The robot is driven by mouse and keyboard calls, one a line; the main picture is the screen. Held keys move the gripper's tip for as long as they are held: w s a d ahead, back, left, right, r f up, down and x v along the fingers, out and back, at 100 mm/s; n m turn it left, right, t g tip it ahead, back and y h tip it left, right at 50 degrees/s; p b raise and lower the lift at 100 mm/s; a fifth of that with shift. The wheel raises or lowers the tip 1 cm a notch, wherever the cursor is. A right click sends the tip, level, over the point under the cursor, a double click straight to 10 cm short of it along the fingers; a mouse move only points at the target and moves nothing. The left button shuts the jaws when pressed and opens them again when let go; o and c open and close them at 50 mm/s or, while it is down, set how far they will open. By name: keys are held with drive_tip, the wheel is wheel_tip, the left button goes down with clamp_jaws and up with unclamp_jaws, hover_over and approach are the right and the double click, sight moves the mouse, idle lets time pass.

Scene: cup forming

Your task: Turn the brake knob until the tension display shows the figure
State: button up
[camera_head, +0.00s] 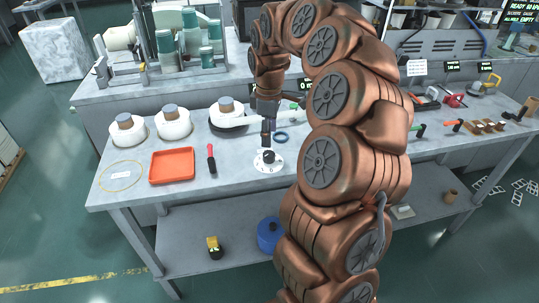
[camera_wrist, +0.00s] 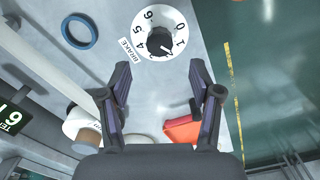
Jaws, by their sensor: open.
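The brake knob (camera_wrist: 160,42) is black and sits on a white round dial with black numbers and a BRAKE label (camera_wrist: 130,50). In the head view the dial (camera_head: 268,168) lies on the bench below my gripper (camera_head: 267,138). In the wrist view my gripper (camera_wrist: 159,68) is open, its fingers apart and empty. The knob lies just beyond the fingertips, roughly between them. I cannot tell its exact setting. A dark display with TEN lettering (camera_wrist: 14,112) is cut off at the left edge, its figure only partly visible. In the head view my arm covers most of a display (camera_head: 304,84).
A red-handled tool (camera_head: 211,160), an orange tray (camera_head: 172,166) and white spools (camera_head: 173,125) stand to the left. More tools lie to the right of my arm. Bench space in front of the dial is clear.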

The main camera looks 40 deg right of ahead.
sight(269, 154)
drive_tip(key=shift+f+p, duration=0.65)
drive_tip(key=shift+f, duration=3.25)
drive_tip(key=shift+c, duration=0.2)
drive_tip(key=c, duration=1)
drive_tip(key=shift+d, duration=0.15)
drive_tip(key=shift+c, duration=0.5)
